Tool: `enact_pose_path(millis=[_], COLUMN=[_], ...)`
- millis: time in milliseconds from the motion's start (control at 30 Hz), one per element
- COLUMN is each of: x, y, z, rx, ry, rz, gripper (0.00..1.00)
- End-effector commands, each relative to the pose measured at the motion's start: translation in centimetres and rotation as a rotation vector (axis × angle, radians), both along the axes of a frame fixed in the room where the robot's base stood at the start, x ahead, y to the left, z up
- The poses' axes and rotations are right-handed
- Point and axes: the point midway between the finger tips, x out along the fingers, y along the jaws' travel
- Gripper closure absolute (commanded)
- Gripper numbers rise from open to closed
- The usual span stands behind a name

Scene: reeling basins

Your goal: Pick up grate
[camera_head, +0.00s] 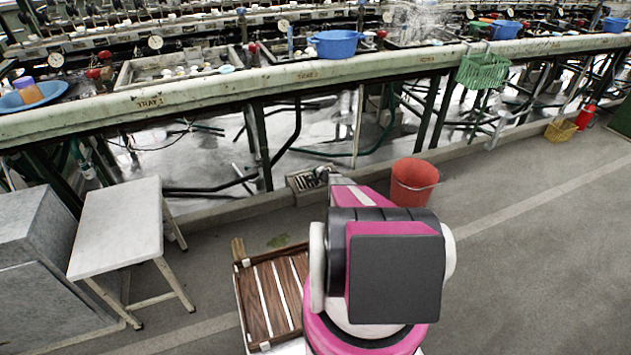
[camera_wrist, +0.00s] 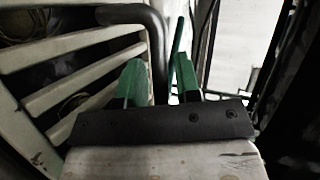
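The grate (camera_head: 302,182) is a small slatted piece low at the kerb under the long bench, left of my gripper's end in the head view. In the wrist view the grate (camera_wrist: 70,75) fills the left side, with pale slats and dark gaps. My gripper (camera_wrist: 158,75) has two green fingers standing apart, to the right of most of the slats. A dark bent pipe (camera_wrist: 158,45) shows in the gap between the fingers; I cannot tell whether it touches them. In the head view my arm hides most of my gripper.
A red bucket (camera_head: 413,182) stands close right of my arm. The long bench (camera_head: 250,83) with pipes and legs beneath runs above the grate. A stool (camera_head: 118,225) and grey cabinet (camera_head: 40,270) stand left. A wooden slatted rack (camera_head: 268,295) lies near my base.

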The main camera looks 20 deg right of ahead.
Motion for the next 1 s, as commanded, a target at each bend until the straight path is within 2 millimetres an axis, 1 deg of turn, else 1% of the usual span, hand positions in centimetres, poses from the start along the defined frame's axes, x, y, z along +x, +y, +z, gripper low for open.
enact_pose_path(millis=[67,100,167,200,1000], x=[-0.06,-0.07,-0.07,-0.08,-0.19], y=[0.01,-0.01,0.00,0.00,-0.02], z=[0.03,0.03,0.03,0.04,-0.22], rx=[0.000,0.000,0.000,0.000,-0.010], ry=[0.000,0.000,0.000,0.000,0.002], rz=[0.000,0.000,0.000,0.000,0.003], gripper=[0.69,0.72,0.92,1.00,1.00])
